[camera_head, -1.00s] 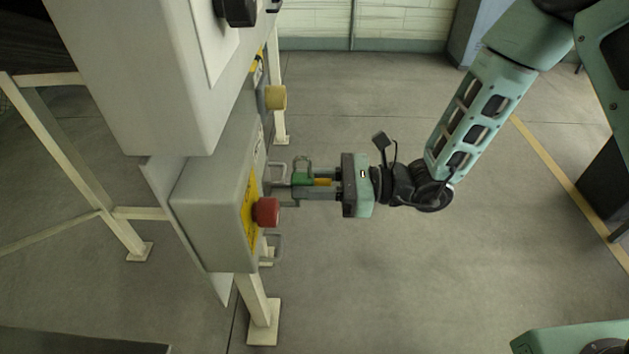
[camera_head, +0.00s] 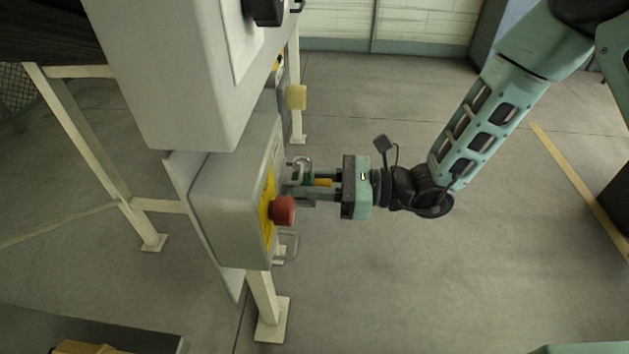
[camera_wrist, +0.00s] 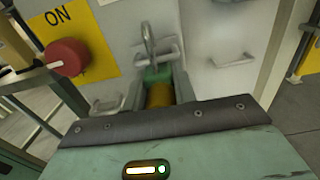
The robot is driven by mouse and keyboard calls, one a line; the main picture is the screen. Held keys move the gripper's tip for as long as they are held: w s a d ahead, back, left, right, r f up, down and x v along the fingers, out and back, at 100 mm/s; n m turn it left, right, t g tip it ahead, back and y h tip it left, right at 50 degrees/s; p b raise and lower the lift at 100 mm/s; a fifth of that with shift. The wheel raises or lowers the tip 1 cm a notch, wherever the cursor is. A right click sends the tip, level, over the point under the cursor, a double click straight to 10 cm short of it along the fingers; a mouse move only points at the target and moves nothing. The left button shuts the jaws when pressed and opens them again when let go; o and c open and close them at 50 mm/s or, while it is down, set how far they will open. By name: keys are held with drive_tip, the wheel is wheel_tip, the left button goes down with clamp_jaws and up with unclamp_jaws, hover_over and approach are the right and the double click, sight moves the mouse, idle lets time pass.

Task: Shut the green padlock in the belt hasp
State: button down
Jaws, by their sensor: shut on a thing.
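The green padlock (camera_head: 309,181) is held between the fingers of my gripper (camera_head: 293,187), close to the grey switch box. In the wrist view my gripper (camera_wrist: 159,83) is shut on it. The green body (camera_wrist: 158,74) shows between the fingers, with a yellow part (camera_wrist: 160,96) nearer me. The metal shackle (camera_wrist: 149,38) stands above the body, in front of the box face. It overlaps a metal bracket on the face, and I cannot tell whether it passes through any hasp. The belt hasp cannot be told clearly from the other metal loops.
A red knob (camera_head: 283,210) on a yellow plate (camera_wrist: 78,38) juts from the grey switch box (camera_head: 232,205), left of my gripper in the wrist view. A yellow knob (camera_head: 296,97) is farther back. Metal handles (camera_wrist: 231,61) are on the face. Open floor (camera_head: 450,280) lies right.

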drive_tip(key=shift+a+f, duration=0.15)
idle(0.7)
drive_tip(key=shift+c, duration=2.1)
unclamp_jaws()
drive_tip(key=d+p, duration=0.1)
drive_tip(key=d, duration=0.6)
drive_tip(key=shift+s, duration=0.15)
